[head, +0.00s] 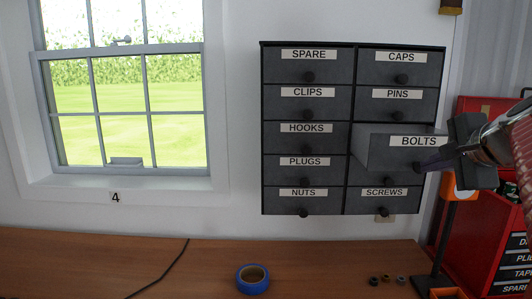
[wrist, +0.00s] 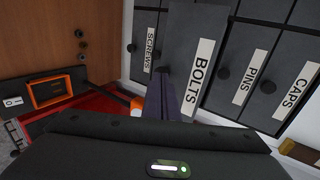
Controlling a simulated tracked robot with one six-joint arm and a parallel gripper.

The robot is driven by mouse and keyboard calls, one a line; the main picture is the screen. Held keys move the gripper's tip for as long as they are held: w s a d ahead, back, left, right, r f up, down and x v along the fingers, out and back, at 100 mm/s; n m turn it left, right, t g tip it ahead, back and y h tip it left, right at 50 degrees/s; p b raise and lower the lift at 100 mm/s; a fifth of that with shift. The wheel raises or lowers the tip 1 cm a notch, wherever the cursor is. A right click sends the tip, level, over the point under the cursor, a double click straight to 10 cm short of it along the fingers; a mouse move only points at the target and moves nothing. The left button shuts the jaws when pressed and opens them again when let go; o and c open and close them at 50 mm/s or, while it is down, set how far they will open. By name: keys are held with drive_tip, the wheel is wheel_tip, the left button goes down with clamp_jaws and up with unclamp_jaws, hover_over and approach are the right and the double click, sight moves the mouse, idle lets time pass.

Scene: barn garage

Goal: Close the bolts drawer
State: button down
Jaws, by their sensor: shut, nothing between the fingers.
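The bolts drawer (head: 390,152) stands pulled out from the right column of a dark wall cabinet (head: 349,130), between the pins and screws drawers. It is grey with a white BOLTS label, which also shows in the wrist view (wrist: 202,75). My gripper (head: 428,165) is at the drawer's front from the right, its fingers shut and empty. In the wrist view the purple fingers (wrist: 172,98) lie against or just before the drawer front, beside the label. I cannot tell whether they touch it. The bolts knob is hidden behind the fingers.
The other cabinet drawers, such as pins (head: 397,104) and screws (head: 384,200), look shut. A wooden bench (head: 150,262) below holds a blue tape roll (head: 253,278) and small round parts (head: 386,279). A red tool chest (head: 485,235) and an orange-black stand (head: 440,250) are at right.

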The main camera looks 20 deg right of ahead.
drive_tip(key=shift+w+d, duration=0.15)
drive_tip(key=shift+w, duration=0.15)
drive_tip(key=w+d, duration=0.1)
drive_tip(key=w, duration=0.3)
drive_tip(key=w+d, duration=0.1)
drive_tip(key=w, duration=0.4)
drive_tip(key=w+d, duration=0.2)
drive_tip(key=w, duration=0.2)
drive_tip(key=shift+w, duration=0.2)
drive_tip(key=shift+w+d+r, duration=0.1)
